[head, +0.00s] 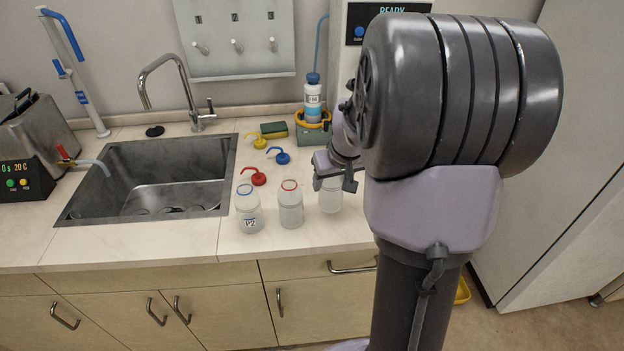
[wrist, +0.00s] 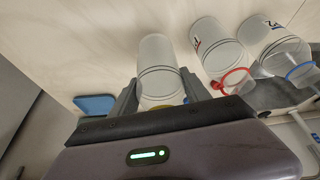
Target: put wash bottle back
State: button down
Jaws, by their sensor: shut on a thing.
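My gripper (head: 336,182) is shut on a translucent white bottle (head: 330,201) at the right of a row on the counter. In the wrist view the bottle (wrist: 158,62) is between the two fingers (wrist: 157,92), with a bit of yellow at its neck. Whether its base touches the counter is unclear. An open bottle with a red ring (head: 290,204) and one with a blue ring (head: 249,210), labelled P2, stand to its left. Loose spout caps in red (head: 254,176), blue (head: 279,155) and yellow (head: 256,140) lie behind them.
A sink (head: 150,180) with a tap (head: 172,85) is to the left. A pegged panel (head: 237,35) hangs on the wall. My arm hides the counter's right side.

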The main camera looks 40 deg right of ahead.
aim_at(329, 191)
jog(key=shift+w+f, duration=0.3)
jog(key=shift+f, duration=0.05)
jog(key=shift+f+b, duration=1)
jog(key=shift+f, duration=0.4)
jog(key=shift+s, duration=0.1)
jog(key=shift+f, duration=0.2)
jog(key=c, duration=0.5)
grip_release()
jog(key=shift+r, duration=0.1)
